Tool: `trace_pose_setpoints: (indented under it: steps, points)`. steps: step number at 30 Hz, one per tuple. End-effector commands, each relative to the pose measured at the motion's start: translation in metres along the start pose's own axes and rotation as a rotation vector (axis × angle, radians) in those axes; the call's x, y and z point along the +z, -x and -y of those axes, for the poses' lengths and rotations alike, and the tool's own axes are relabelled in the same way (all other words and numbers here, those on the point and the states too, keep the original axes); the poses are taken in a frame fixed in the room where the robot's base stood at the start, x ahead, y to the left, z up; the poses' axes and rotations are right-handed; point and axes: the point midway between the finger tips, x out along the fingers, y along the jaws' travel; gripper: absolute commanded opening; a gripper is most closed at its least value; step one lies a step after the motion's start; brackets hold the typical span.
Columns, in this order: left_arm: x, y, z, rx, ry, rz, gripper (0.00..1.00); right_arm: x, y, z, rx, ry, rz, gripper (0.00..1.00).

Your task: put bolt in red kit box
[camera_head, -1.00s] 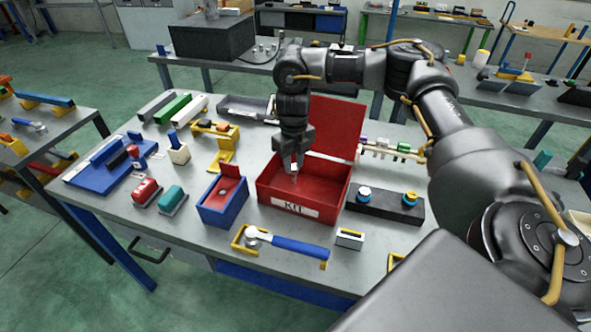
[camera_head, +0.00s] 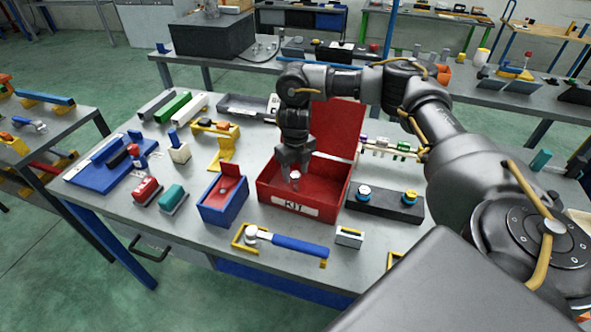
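The red kit box (camera_head: 273,199) stands on the table with its lid (camera_head: 340,128) up and a "KIT" label on its front. My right gripper (camera_head: 296,179) points down into the box from above. Its fingers look spread apart. A small pale bolt (camera_head: 295,175) shows between the fingertips, inside the box outline; I cannot tell whether it rests on the box floor. My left gripper is not in view.
A blue-handled hammer (camera_head: 287,243) lies in front. Several tools fill the table's left side.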

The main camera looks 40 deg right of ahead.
Motion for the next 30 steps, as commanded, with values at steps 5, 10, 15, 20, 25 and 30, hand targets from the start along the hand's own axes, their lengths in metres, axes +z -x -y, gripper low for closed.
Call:
trace_pose_setpoints:
  steps: [5,10,15,20,25,30]
  points:
    - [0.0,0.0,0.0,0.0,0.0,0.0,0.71,0.0,0.0,0.0,0.0,0.0,0.0,0.49]
    - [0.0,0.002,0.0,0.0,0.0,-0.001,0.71,0.0,0.006,0.0,0.0,0.001,0.001,0.49]
    - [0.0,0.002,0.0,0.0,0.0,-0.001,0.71,0.001,0.03,0.0,-0.001,0.001,0.004,0.49]
    - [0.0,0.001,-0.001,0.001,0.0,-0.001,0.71,0.002,0.063,0.0,-0.002,0.002,0.006,0.49]
    - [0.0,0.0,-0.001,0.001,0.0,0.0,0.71,0.001,0.095,0.0,-0.001,0.003,0.005,0.49]
    - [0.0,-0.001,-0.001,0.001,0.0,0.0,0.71,0.001,0.115,0.0,-0.001,0.002,0.002,0.49]
